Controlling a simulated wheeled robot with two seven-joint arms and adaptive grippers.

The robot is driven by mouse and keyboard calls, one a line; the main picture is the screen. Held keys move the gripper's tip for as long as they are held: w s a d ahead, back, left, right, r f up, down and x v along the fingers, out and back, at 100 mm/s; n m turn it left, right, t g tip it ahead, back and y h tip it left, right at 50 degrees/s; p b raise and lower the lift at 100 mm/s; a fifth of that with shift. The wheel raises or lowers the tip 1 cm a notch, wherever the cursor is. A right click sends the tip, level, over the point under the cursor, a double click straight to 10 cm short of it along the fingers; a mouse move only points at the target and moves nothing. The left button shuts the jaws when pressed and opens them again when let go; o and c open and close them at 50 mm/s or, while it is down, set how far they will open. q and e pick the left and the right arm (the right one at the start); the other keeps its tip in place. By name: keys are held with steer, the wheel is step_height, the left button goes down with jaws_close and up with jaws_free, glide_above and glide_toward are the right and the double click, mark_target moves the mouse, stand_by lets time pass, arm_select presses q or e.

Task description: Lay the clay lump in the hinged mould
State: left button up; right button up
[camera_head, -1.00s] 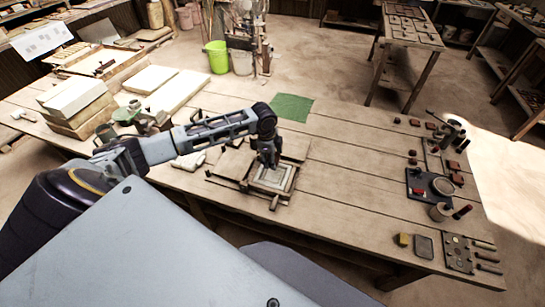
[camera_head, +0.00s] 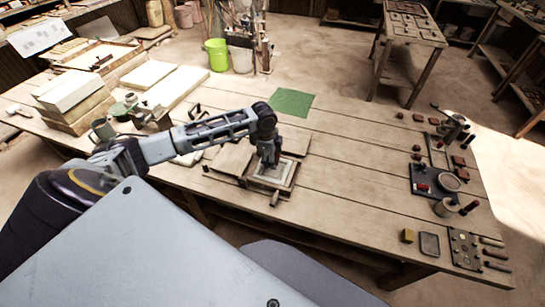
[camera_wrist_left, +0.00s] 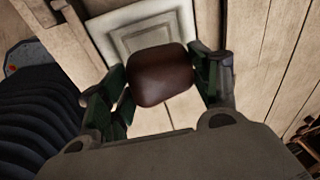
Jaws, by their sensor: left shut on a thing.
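My left gripper (camera_head: 268,158) is over the open hinged mould (camera_head: 288,177), pointing down. In the left wrist view the gripper (camera_wrist_left: 162,84) is shut on the clay lump (camera_wrist_left: 160,76), a smooth reddish-brown block between its two fingers. The mould's pale stepped square recess (camera_wrist_left: 132,38) shows behind the lump, which covers part of it. The lump's height above the mould is hard to tell. In the head view the gripper hides the lump. The mould's lid (camera_head: 232,159) lies folded open to the left. My right gripper is not in view.
A green cloth (camera_head: 292,102) lies behind the mould. Stacked pale slabs (camera_head: 75,95) stand at the left. A dark tray (camera_head: 432,180), a yellow block (camera_head: 407,236) and small tools are at the right. The table between mould and tray is clear.

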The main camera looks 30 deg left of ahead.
arm_select(q)
steer(key=shift+f+b, duration=0.45)
steer(key=shift+f, duration=0.1)
steer(key=shift+f+b, duration=0.55)
steer(key=shift+f, duration=1.05)
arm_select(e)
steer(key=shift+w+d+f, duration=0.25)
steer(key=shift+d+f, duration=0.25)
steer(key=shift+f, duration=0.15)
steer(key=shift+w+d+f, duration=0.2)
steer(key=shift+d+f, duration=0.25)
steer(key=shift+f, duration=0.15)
arm_select(q)
steer(key=o, duration=1.3)
steer(key=shift+c, duration=0.2)
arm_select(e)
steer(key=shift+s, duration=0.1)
arm_select(q)
steer(key=shift+r, duration=0.1)
